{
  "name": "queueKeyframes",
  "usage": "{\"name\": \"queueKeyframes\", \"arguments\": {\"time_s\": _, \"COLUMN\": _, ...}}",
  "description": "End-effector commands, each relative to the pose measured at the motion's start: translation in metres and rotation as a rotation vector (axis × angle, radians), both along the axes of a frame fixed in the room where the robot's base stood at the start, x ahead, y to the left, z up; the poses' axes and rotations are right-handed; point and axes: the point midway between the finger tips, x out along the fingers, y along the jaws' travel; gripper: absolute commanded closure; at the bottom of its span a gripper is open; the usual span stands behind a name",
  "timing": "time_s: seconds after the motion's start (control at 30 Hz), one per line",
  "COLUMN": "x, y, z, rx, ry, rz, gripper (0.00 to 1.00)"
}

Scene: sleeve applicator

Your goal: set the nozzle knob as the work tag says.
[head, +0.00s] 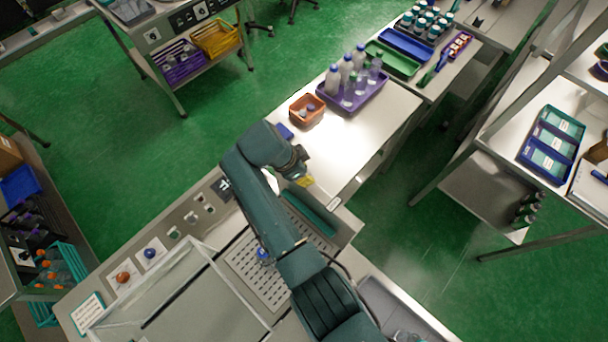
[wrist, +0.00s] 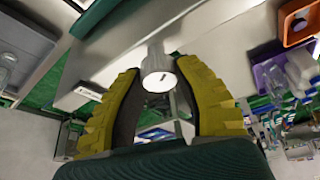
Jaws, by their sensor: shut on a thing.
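My gripper (wrist: 158,95) shows in the wrist view with its two yellow ribbed fingers shut on a light grey cylinder (wrist: 158,70). The cylinder's round end face bears a short dark mark. I cannot tell for certain whether it is the nozzle knob, or read a setting from it. In the head view my gripper (head: 305,181) is at the right end of the machine bench, by the white table; my arm hides much of that spot. A white card with small print (head: 87,312) lies at the bench's lower left; its text is unreadable, and I cannot tell whether it is the work tag.
An orange knob (head: 122,278) and a blue knob (head: 150,253) sit on the bench's white plates. A clear guard (head: 190,300) and a perforated plate (head: 245,262) are beside my arm. The white table (head: 375,135) holds an orange bin (head: 306,110) and a purple tray (head: 352,100) of bottles.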

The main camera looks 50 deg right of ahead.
Motion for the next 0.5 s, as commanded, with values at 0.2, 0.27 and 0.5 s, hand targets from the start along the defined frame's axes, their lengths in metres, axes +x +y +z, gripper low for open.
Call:
{"name": "queueKeyframes", "arguments": {"time_s": 0.2, "x": -0.0005, "y": 0.0, "z": -0.0083, "rx": 0.004, "ry": 0.003, "rz": -0.205, "gripper": 1.0}}
{"name": "queueKeyframes", "arguments": {"time_s": 0.27, "x": -0.0005, "y": 0.0, "z": -0.008, "rx": 0.003, "ry": 0.003, "rz": -0.262, "gripper": 1.0}}
{"name": "queueKeyframes", "arguments": {"time_s": 0.5, "x": -0.0008, "y": 0.0003, "z": -0.0079, "rx": 0.003, "ry": 0.003, "rz": -0.49, "gripper": 1.0}}
